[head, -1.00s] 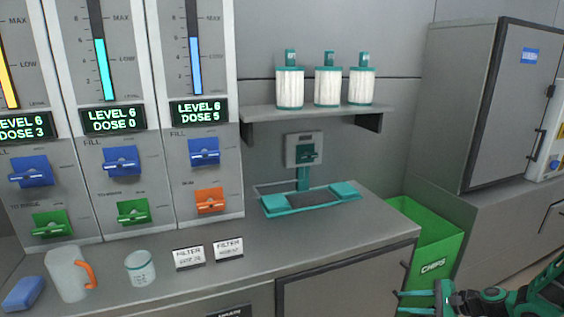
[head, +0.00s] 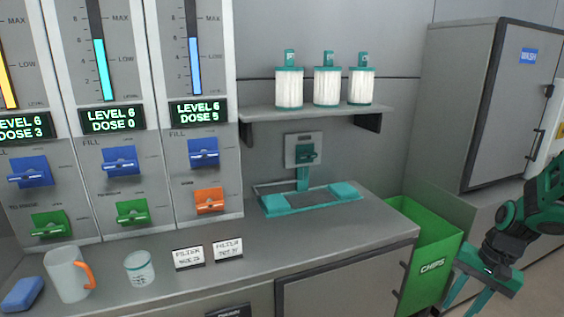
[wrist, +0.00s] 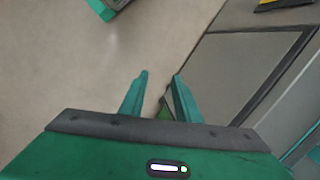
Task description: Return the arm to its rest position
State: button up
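My gripper (head: 468,297) is at the lower right of the head view, in front of the green bin and below my raised forearm. Its fingers point down and are apart with nothing between them. The wrist view shows the same two green fingers of my gripper (wrist: 160,86) spread over bare floor, with a gap between them. The lowest part of the fingers is close to the bottom edge of the head view.
The green CHIPS bin (head: 438,246) stands beside the grey counter (head: 330,247). A grey WASH cabinet (head: 500,110) is at the right. A mug (head: 66,275), a cup (head: 139,268) and a blue sponge (head: 22,294) stand on the counter. Three filters (head: 327,87) sit on a shelf.

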jog(key=s+a+r+n+h, duration=0.1)
jog(key=s+r, duration=0.4)
jog(key=s, duration=0.4)
jog(key=s+a+r+n+h, duration=0.1)
jog(key=s+r, duration=0.5)
jog(key=s, duration=0.4)
jog(key=shift+a+r+n, duration=0.2)
jog(key=shift+r+n, duration=0.1)
